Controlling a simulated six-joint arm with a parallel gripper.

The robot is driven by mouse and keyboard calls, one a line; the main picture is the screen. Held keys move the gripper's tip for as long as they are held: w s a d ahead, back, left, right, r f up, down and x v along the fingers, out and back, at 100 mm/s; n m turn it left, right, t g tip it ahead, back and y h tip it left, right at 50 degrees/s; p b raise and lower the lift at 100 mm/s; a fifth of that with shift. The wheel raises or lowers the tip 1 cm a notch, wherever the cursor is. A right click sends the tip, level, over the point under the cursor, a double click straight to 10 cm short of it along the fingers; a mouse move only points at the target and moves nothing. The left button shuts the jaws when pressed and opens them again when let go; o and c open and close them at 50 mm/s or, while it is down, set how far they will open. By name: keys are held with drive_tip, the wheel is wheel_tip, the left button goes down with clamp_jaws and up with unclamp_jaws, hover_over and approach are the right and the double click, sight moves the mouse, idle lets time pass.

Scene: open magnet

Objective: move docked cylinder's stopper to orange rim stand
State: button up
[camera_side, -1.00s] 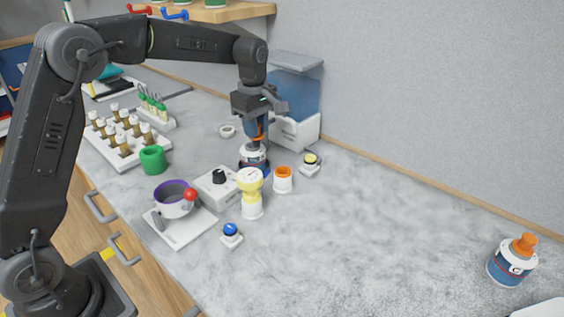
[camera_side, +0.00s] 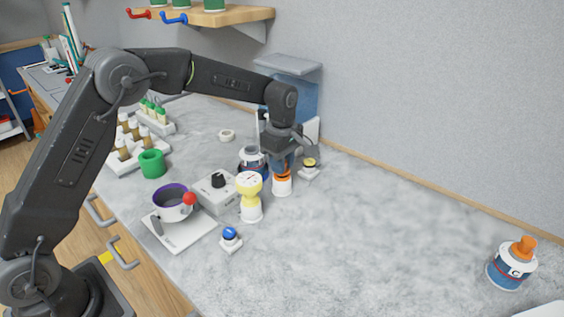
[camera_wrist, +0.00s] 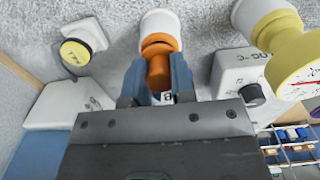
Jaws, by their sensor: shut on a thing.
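My gripper (camera_side: 283,163) points down above the orange rim stand (camera_side: 282,187), a small white cup, and is shut on the orange stopper. In the wrist view the stopper (camera_wrist: 158,70) is between my two blue fingers, right by the stand (camera_wrist: 160,22). I cannot tell whether the stopper is seated in the rim or just above it. The docked cylinder (camera_side: 251,158) stands just left of and behind my gripper, its white top without a stopper.
A yellow-and-white gauge (camera_side: 250,195) and a grey box with a black knob (camera_side: 217,185) stand close left. A yellow button (camera_side: 309,166) is close right. Another bottle with an orange stopper (camera_side: 511,264) stands far right. The counter between is clear.

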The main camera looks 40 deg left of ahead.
drive_tip(key=shift+f, duration=0.15)
drive_tip(key=shift+f, duration=0.25)
drive_tip(key=o, duration=0.9)
wheel_tip(320, 180, up, 13)
